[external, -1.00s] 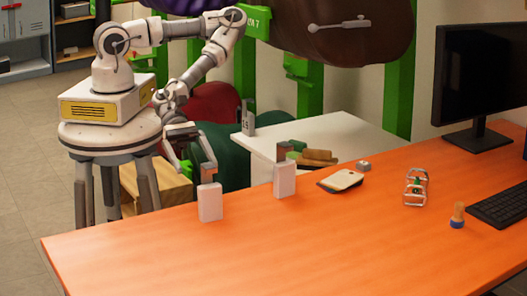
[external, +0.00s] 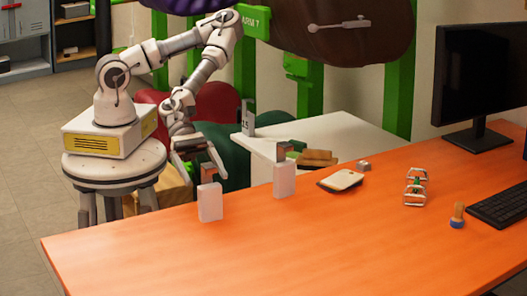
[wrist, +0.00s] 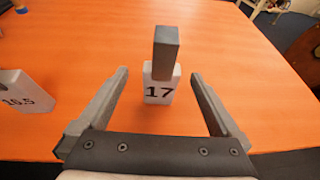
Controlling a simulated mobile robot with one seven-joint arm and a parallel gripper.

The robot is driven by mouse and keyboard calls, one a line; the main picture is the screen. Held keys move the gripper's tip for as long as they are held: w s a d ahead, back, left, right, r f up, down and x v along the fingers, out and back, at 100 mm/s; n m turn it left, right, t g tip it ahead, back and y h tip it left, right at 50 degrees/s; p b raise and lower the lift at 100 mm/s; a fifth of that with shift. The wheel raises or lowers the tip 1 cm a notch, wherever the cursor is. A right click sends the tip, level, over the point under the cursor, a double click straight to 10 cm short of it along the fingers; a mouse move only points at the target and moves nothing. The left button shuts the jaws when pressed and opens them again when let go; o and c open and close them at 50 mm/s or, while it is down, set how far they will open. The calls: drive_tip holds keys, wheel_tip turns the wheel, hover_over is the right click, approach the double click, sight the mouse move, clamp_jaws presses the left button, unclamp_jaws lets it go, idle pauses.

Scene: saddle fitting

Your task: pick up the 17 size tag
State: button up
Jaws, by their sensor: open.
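The 17 size tag (wrist: 159,93) is a white block with a black "17" and a dark grey upright tab on top. It stands upright on the orange table, between and just beyond my fingertips in the wrist view. In the external view it appears to be the left white block (external: 210,203), close to the near table edge. My gripper (wrist: 160,74) is open and empty, its fingers on either side of the tag's line. In the external view my gripper (external: 202,172) hangs close to the tag's top; whether it touches is unclear.
A 16.5 tag (wrist: 27,92) stands to the left in the wrist view. The external view shows another white tag (external: 285,180), a pale flat object (external: 341,180), a metal piece (external: 415,187), a brush-like item (external: 458,215) and a keyboard (external: 503,204). The front table is clear.

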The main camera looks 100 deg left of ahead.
drive_tip(key=shift+s+d+f+b, duration=0.25)
drive_tip(key=shift+f+b, duration=0.2)
drive_tip(key=shift+b, duration=0.8)
